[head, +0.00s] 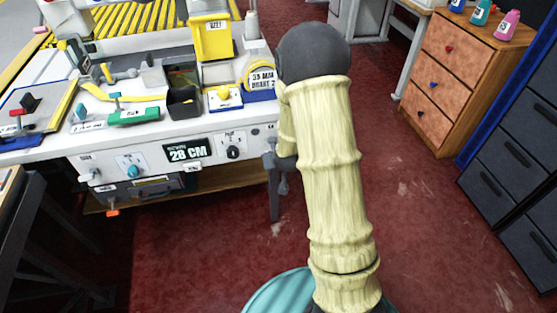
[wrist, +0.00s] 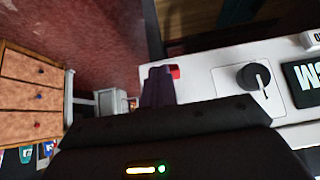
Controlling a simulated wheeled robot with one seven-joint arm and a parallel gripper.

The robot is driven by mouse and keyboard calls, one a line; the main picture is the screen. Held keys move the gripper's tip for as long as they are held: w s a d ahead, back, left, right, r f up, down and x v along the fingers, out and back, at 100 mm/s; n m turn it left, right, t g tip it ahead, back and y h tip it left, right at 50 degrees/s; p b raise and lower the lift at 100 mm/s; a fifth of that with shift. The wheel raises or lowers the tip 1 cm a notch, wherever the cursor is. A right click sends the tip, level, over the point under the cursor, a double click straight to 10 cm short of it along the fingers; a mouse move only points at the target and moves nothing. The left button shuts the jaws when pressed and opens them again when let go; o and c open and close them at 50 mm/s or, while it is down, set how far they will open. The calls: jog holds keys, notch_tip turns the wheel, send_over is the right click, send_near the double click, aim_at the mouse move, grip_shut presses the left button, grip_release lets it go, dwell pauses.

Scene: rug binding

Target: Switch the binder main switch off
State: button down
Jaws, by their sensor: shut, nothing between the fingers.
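The binder (head: 60,155) is a white bench with a front panel at the left of the head view. My gripper (head: 272,160) is at the right end of this panel, partly hidden by my arm. In the wrist view its dark fingers (wrist: 157,86) are together and empty. A small red part (wrist: 174,72), possibly the main switch, shows right beside the fingertips; I cannot tell whether they touch or which way it is set. In the head view this spot is hidden behind my gripper and arm.
A black rotary knob (head: 233,152) and a "28 CM" display (head: 188,151) are along the panel. The knob also shows in the wrist view (wrist: 253,76). A wooden drawer cabinet (head: 455,80) stands at the right. Red floor between is clear.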

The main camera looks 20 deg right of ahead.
jog(key=shift+s+f, duration=0.15)
jog(key=shift+f, duration=0.05)
jog(key=s+a+r+b, duration=0.1)
jog(key=s+r+b, duration=0.5)
jog(key=s+b, duration=0.3)
jog(key=shift+s+r, duration=0.2)
jog(key=shift+s, duration=1.05)
dwell(0.3)
